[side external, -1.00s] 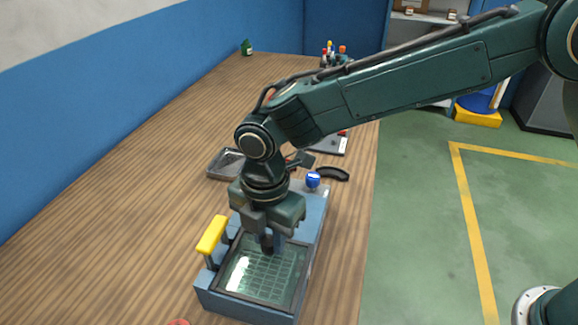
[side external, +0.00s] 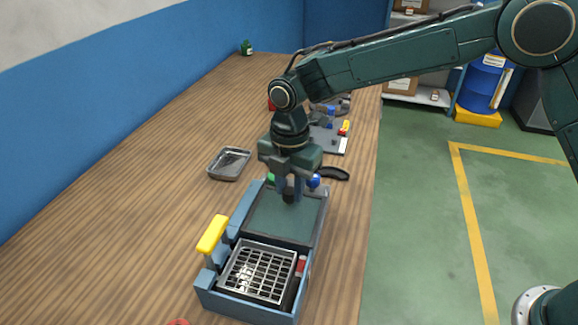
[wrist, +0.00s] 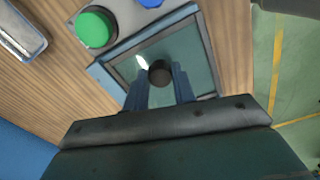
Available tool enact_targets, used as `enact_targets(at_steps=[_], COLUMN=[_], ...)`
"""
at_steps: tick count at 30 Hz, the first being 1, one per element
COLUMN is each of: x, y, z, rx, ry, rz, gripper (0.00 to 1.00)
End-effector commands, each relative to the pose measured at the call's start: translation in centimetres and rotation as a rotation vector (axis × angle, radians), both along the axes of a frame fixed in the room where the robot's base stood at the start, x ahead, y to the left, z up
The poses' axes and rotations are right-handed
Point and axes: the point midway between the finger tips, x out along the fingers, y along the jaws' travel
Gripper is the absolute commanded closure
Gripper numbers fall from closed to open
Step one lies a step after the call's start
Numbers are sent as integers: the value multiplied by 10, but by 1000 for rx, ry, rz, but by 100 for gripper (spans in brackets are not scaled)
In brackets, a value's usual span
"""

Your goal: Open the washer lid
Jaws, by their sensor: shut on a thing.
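The washer (side external: 238,307) is a blue-grey box on the wooden bench. Its framed, see-through lid (side external: 275,222) lies over the rear part of the washer, and the front basin is uncovered, showing a metal basket (side external: 257,272). My gripper (side external: 290,190) is above the lid, shut on its dark round knob. In the wrist view, the two fingers hold the lid knob (wrist: 160,72) between them, over the lid pane (wrist: 195,60). The fingers partly hide the knob in the side view.
A yellow handle (side external: 212,235) stands up at the washer's left side. A green button (wrist: 96,28) and a blue knob (side external: 314,181) are at its rear. A metal tray (side external: 229,163) lies behind left, and a black curved object (side external: 333,173) behind right. The bench on the left is clear.

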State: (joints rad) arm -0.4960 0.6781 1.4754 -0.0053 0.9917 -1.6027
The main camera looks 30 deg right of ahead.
Motion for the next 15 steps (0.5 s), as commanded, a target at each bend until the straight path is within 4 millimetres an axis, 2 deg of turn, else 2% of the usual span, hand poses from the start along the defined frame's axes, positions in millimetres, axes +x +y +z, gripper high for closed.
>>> enact_targets(at_steps=[1, 2, 4, 5, 15], x=[5, 5, 4, 4, 3], y=[-5, -5, -4, -4, -3], z=[1, 1, 1, 1, 2], rx=[-1, -1, -1, -1, -1], ry=[-10, -10, -10, -9, -6], rz=[-17, -17, -16, -15, -11], gripper=[100, 68, 54, 52, 52])
